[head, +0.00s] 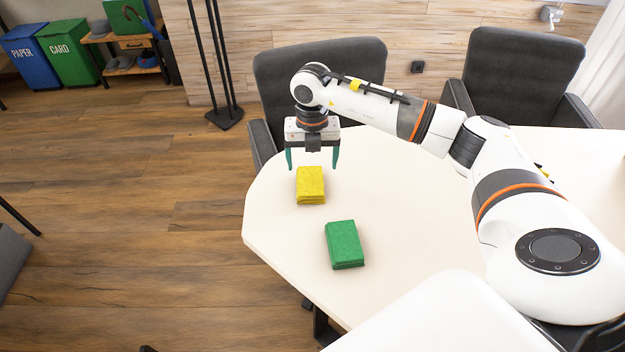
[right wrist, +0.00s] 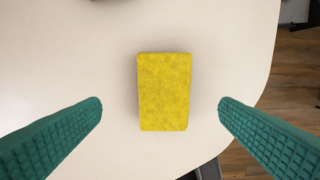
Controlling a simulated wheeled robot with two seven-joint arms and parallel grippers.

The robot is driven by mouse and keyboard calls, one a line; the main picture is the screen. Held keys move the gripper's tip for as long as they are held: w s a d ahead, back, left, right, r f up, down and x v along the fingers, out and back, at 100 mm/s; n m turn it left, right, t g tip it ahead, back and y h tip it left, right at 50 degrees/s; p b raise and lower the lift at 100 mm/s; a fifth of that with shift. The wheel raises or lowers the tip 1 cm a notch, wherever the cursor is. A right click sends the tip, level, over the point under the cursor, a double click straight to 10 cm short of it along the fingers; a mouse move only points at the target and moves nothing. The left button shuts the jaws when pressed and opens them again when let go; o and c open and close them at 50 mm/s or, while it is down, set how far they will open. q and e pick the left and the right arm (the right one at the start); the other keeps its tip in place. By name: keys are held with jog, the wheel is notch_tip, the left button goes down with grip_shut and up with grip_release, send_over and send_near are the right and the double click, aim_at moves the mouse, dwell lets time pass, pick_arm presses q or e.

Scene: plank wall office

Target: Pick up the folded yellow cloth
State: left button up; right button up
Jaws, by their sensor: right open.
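The folded yellow cloth (head: 311,187) lies flat on the white table (head: 400,240), near its left edge. In the right wrist view the yellow cloth (right wrist: 164,92) sits between the two green fingers, with a gap on each side. My right gripper (head: 313,168) is open and empty. It points down above the yellow cloth, apart from it; the right wrist view also shows the right gripper (right wrist: 160,110) with its fingers spread wide. My left gripper is not in view.
A folded green cloth (head: 345,245) lies on the table in front of the yellow one. Dark chairs (head: 320,70) (head: 520,70) stand along the far side.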

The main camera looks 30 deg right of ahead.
aim_at(311, 179)
jog(key=shift+f, duration=0.75)
jog(key=shift+w+f, duration=0.1)
jog(key=shift+f, duration=0.25)
notch_tip(311, 179, down, 5)
jog(key=shift+w+r+p, duration=0.1)
jog(key=shift+p, duration=0.25)
jog(key=shift+f, duration=0.3)
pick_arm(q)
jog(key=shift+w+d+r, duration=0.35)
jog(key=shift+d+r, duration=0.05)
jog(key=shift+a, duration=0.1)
pick_arm(e)
jog(key=shift+c, duration=0.5)
jog(key=c, duration=1)
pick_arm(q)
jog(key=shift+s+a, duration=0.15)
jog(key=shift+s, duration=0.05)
pick_arm(e)
jog(key=shift+o, duration=0.2)
